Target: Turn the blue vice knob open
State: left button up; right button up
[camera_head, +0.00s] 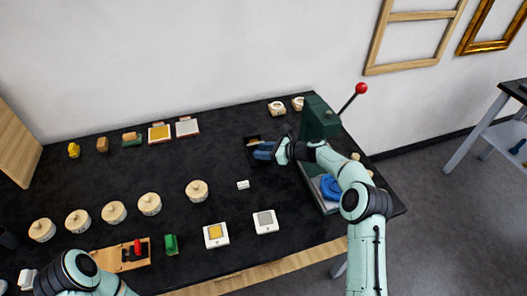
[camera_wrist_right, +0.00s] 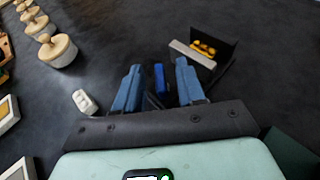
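The small black vice (camera_head: 253,143) sits on the dark table left of the green press. In the right wrist view, its pale jaw (camera_wrist_right: 192,54) stands before a dark wall (camera_wrist_right: 222,48), with a yellow-gold piece (camera_wrist_right: 204,48) between them. A darker blue part, seemingly the vice knob (camera_wrist_right: 159,77), shows between the blue fingers of my right gripper (camera_wrist_right: 158,85). A gap shows on both sides of it, so the fingers look open; whether they touch it is unclear. In the head view my right gripper (camera_head: 264,151) is at the vice and hides the knob. My left gripper is outside the view.
A green press (camera_head: 318,118) with a red-tipped lever (camera_head: 361,88) stands close right; a blue round part (camera_head: 331,187) lies at its base. A small white block (camera_head: 243,184) and several lidded round pots (camera_head: 196,190) stand to the left. Bare table lies between them.

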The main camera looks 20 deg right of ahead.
jog(key=shift+f, duration=0.1)
jog(key=shift+s+d, duration=0.2)
jog(key=shift+d, duration=0.1)
jog(key=b+v, duration=0.1)
jog(key=v, duration=0.6)
jog(key=shift+a, duration=0.1)
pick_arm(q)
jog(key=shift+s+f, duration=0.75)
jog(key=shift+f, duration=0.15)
pick_arm(e)
jog(key=shift+w, duration=0.1)
